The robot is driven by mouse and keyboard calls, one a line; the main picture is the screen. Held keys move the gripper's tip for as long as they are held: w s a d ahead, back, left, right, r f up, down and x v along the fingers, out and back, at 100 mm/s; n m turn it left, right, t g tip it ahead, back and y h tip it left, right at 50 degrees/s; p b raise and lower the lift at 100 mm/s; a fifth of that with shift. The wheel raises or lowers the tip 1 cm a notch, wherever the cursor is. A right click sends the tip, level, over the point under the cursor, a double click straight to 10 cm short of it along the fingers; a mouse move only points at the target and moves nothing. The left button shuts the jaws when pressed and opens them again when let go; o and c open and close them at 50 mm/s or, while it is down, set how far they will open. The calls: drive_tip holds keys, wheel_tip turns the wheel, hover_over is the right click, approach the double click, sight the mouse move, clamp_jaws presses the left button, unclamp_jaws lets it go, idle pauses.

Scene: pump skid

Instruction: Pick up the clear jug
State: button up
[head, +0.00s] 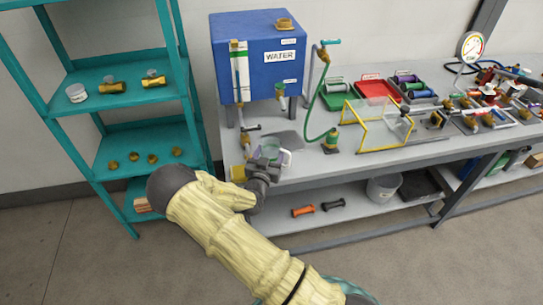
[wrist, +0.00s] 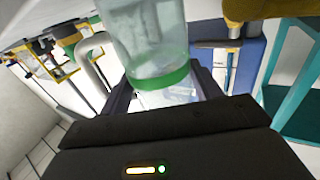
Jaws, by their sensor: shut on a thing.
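The clear jug (wrist: 150,40) fills the upper middle of the wrist view. It is see-through, with a green band around it and a pale handle on the left side. My gripper (wrist: 163,94) is shut on the jug, with one dark finger on each side of it. In the head view the jug (head: 270,152) shows small at the bench's front left edge, partly hidden by my gripper (head: 264,164). I cannot tell whether the jug touches the bench.
A yellow-framed clear guard (head: 375,122) is to the right on the bench (head: 330,172). A teal shelf (head: 130,65) with brass fittings stands close on the left.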

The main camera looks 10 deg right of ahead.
wheel_tip(320, 180, up, 10)
drive_tip(key=b, duration=0.1)
idle(0.4)
drive_tip(key=shift+d, duration=0.1)
idle(0.4)
